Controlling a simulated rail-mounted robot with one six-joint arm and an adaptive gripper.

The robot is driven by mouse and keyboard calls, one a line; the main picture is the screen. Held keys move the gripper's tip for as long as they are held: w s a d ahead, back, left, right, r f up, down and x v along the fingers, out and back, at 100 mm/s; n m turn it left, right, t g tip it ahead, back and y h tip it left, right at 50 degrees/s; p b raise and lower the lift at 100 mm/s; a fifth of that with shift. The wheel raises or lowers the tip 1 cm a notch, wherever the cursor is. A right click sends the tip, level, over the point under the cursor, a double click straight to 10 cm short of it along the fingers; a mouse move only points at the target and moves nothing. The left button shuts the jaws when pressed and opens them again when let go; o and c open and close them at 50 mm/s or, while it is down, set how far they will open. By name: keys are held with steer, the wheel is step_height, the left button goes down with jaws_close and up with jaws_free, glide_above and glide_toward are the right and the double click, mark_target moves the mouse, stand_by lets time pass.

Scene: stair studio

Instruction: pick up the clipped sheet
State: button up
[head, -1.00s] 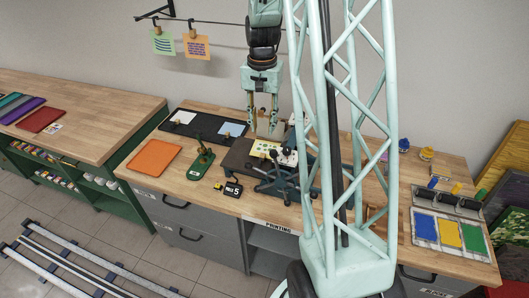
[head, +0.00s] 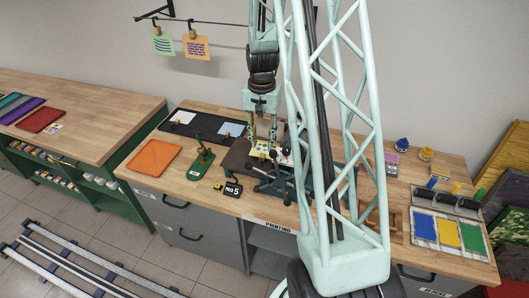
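My gripper (head: 262,141) points down over the press on the printing bench, its two fingers apart. A pale yellow patterned sheet (head: 258,151) lies on the press bed just below the fingertips, partly hidden by them. Whether the fingers touch it, and whether it carries a clip, I cannot tell. A green sheet (head: 162,44) and an orange sheet (head: 196,48) hang from the line by clips. A white sheet (head: 184,117) and a light blue sheet (head: 232,129) lie on a black tray (head: 205,126), each with a small brown piece at its edge.
The press (head: 282,183) with its dark spoked handle stands in front of my gripper. An orange tray (head: 154,157), a green stand (head: 201,165) and a small black counter (head: 232,189) are to the left. My lattice column hides part of the bench. Ink pads (head: 449,233) lie at the right.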

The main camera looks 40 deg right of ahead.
mark_target(262, 154)
steer(key=shift+f, duration=0.45)
steer(key=shift+f, duration=0.1)
steer(key=shift+s+a+f+p, duration=0.15)
steer(key=shift+f+p, duration=0.2)
steer(key=shift+f, duration=2.15)
steer(key=c, duration=0.8)
